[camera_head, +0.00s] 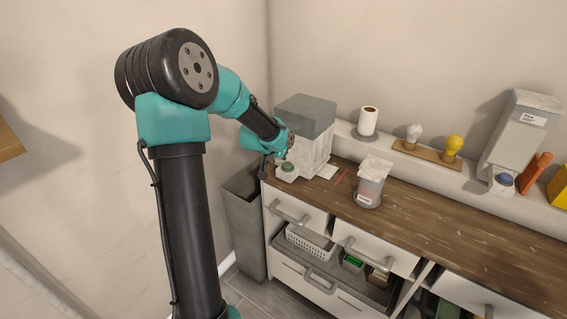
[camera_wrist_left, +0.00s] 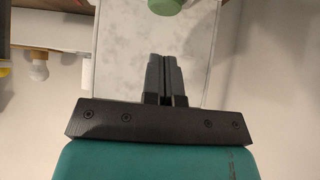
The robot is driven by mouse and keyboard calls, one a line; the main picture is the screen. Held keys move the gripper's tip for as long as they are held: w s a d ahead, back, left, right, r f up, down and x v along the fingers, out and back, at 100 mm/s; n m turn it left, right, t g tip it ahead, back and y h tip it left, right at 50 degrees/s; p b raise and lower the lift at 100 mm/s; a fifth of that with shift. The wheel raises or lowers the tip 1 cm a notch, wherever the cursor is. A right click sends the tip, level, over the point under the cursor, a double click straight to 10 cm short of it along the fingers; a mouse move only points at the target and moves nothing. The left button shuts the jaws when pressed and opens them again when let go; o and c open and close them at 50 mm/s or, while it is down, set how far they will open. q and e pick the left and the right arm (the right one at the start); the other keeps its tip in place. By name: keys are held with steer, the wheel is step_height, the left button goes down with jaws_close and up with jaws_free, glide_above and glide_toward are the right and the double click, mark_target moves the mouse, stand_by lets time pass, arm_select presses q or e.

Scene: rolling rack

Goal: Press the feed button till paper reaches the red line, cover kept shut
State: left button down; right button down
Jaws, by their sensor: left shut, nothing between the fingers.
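The pale marbled box with a grey cover (camera_head: 306,115) stands at the left end of the wooden counter. Its cover looks shut. A green button (camera_head: 288,167) sits on a small white base at its front left. A white paper strip (camera_head: 327,171) lies at its right foot, and a red line (camera_head: 341,177) lies just right of the strip, with a small gap. My left gripper (camera_head: 265,166) is beside the button, apart from it as far as I can tell. In the left wrist view its fingers (camera_wrist_left: 165,57) are shut and empty, with the green button (camera_wrist_left: 164,5) beyond their tips.
A grey canister with crumpled white paper (camera_head: 371,182) stands right of the red line. A back ledge holds a white roll (camera_head: 368,120), two bulbs on a wooden base (camera_head: 427,155) and a grey dispenser (camera_head: 521,130). A grey bin (camera_head: 244,222) stands left of the drawers.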

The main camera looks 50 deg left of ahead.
mark_target(287, 164)
arm_select(q)
steer(key=f, duration=0.2)
steer(key=w+f, duration=0.1)
steer(key=f, duration=0.1)
steer(key=shift+a+f, duration=0.1)
steer(key=shift+f, duration=0.45)
steer(key=shift+f, duration=0.1)
